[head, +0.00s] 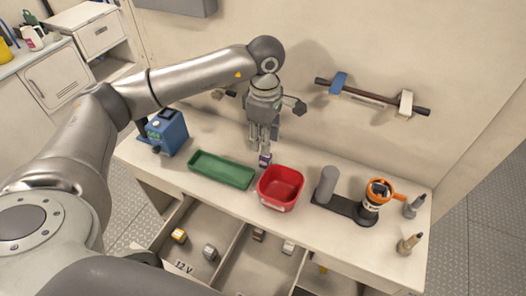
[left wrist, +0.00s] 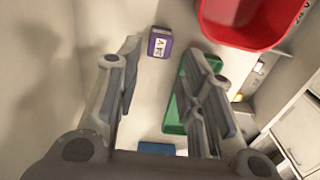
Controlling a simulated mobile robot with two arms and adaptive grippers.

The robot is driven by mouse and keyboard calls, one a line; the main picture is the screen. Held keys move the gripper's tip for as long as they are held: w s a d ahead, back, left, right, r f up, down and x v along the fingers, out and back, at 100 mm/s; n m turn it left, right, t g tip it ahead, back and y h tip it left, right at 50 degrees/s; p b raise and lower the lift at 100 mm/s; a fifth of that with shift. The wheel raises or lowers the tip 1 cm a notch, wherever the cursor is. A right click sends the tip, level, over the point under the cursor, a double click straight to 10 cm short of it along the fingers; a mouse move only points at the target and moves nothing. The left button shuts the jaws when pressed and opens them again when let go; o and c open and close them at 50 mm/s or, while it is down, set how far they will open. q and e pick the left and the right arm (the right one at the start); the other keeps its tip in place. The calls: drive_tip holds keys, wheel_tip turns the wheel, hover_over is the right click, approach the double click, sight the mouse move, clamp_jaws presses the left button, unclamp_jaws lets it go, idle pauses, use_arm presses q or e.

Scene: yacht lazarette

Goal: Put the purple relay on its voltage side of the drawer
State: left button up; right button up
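The purple relay (head: 265,160) stands on the bench top between the green tray and the red bin. In the left wrist view the purple relay (left wrist: 160,44) shows a white label reading 24 V. My left gripper (head: 261,146) points down over it. In the left wrist view my left gripper (left wrist: 165,60) has its fingers apart, with the relay just beyond the fingertips and nothing held. The open drawer (head: 228,257) below the bench front has dividers; its left compartment is marked 12 V. Any marking farther right is not readable in the head view. My right gripper is out of view.
The green tray (head: 222,170) and red bin (head: 280,187) flank the relay closely. A blue device (head: 167,132) stands at left. A grey cylinder (head: 328,182) and an orange-ringed holder (head: 370,197) stand at right. Yellow (head: 179,235) and grey (head: 209,252) relays lie in the 12 V compartment.

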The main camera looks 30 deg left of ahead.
sight(265, 158)
use_arm(q)
wheel_tip(265, 158, down, 2)
drive_tip(key=shift+f, duration=0.2)
drive_tip(key=shift+a+f, duration=0.1)
drive_tip(key=shift+f, duration=0.25)
wheel_tip(265, 158, down, 4)
drive_tip(key=p, duration=0.2)
drive_tip(key=shift+f+p, duration=0.1)
drive_tip(key=shift+p, duration=0.3)
drive_tip(key=shift+f, duration=0.5)
drive_tip(key=c, duration=0.5)
drive_tip(key=shift+c, duration=1.2)
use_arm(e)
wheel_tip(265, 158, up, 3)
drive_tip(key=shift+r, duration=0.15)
